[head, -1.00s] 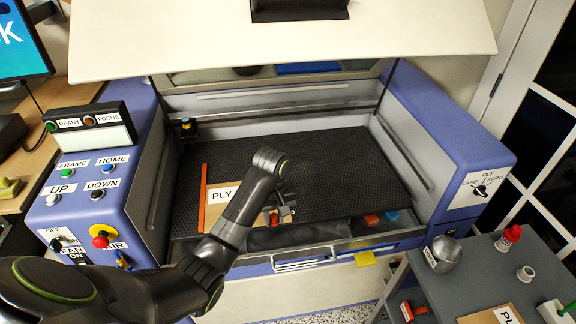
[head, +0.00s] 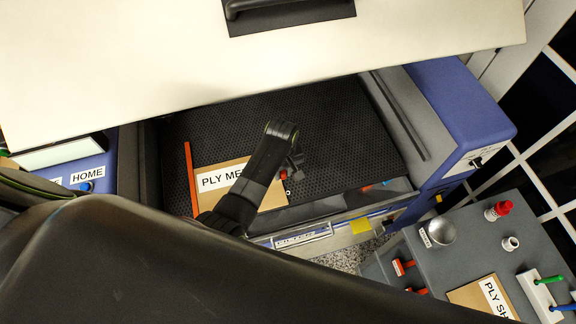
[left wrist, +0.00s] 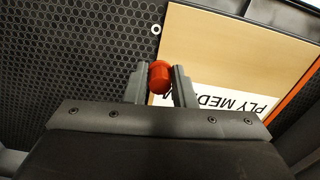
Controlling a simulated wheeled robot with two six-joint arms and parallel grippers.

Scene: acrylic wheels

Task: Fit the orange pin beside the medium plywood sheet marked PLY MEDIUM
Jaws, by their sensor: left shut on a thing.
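The medium plywood sheet (head: 270,197), with a white PLY MEDIUM label, lies flat on the black honeycomb bed (head: 345,135). It also shows in the left wrist view (left wrist: 225,50). An orange strip (head: 191,180) runs along its left side. My left gripper (head: 291,168) is over the sheet's right edge in the head view. It is shut on the orange pin (left wrist: 160,77), whose rounded end shows between the fingers in the left wrist view. I cannot tell whether the pin touches the bed. My right gripper is not in view.
A small white ring (left wrist: 155,30) lies on the bed beside the sheet's edge. The raised lid (head: 150,60) hangs over the bed. A grey side table (head: 455,265) holds a metal cup (head: 440,232), a red-capped bottle (head: 497,210) and another plywood sheet (head: 480,296).

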